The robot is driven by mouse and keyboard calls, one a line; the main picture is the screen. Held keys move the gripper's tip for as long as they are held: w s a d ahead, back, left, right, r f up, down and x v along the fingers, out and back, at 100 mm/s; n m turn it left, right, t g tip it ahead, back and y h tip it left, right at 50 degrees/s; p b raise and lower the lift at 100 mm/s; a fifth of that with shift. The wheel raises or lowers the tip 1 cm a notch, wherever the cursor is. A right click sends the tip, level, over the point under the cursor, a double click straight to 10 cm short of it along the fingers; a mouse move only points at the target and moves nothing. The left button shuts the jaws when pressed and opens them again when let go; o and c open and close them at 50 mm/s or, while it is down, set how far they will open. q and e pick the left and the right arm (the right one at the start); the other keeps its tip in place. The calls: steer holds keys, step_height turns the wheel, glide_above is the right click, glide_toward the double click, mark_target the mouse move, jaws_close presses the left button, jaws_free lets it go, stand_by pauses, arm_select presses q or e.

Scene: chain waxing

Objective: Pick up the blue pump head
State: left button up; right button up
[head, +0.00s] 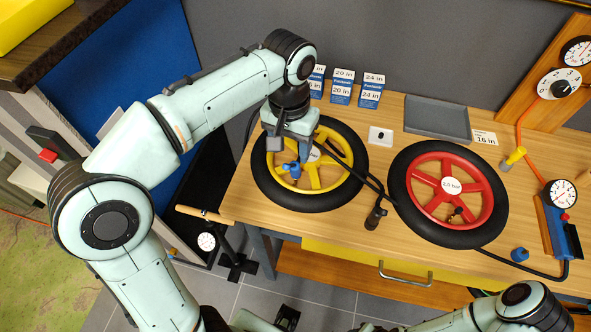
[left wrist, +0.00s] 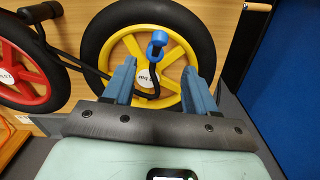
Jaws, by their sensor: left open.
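The blue pump head (head: 292,168) shows over the yellow-rimmed wheel (head: 328,179), which lies flat on the wooden bench. In the left wrist view the pump head (left wrist: 157,43) stands out against the yellow wheel (left wrist: 113,55), with a black hose below it. My left gripper (head: 289,152) is above this wheel, close to the pump head. Its two blue fingers (left wrist: 159,68) are open and apart, with nothing between their pads that I can see gripped. The pump head appears just beyond the fingertips, roughly centred between them. My right gripper is out of view.
A red-rimmed wheel (head: 422,207) lies right of the yellow one, with the black hose and a dark upright piece (head: 375,217) between them. Boxes (head: 341,90), a grey tray (head: 437,117) and a gauge board (head: 555,82) stand behind. A small blue cap-like piece (head: 519,254) sits front right.

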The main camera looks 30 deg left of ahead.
mark_target(294, 164)
arm_select(q)
steer(key=shift+w+f, duration=0.1)
steer(key=shift+f, duration=0.55)
steer(key=f, duration=0.3)
steer(key=f+b, duration=0.1)
steer(key=f, duration=0.1)
steer(key=shift+d, duration=0.35)
jaws_close()
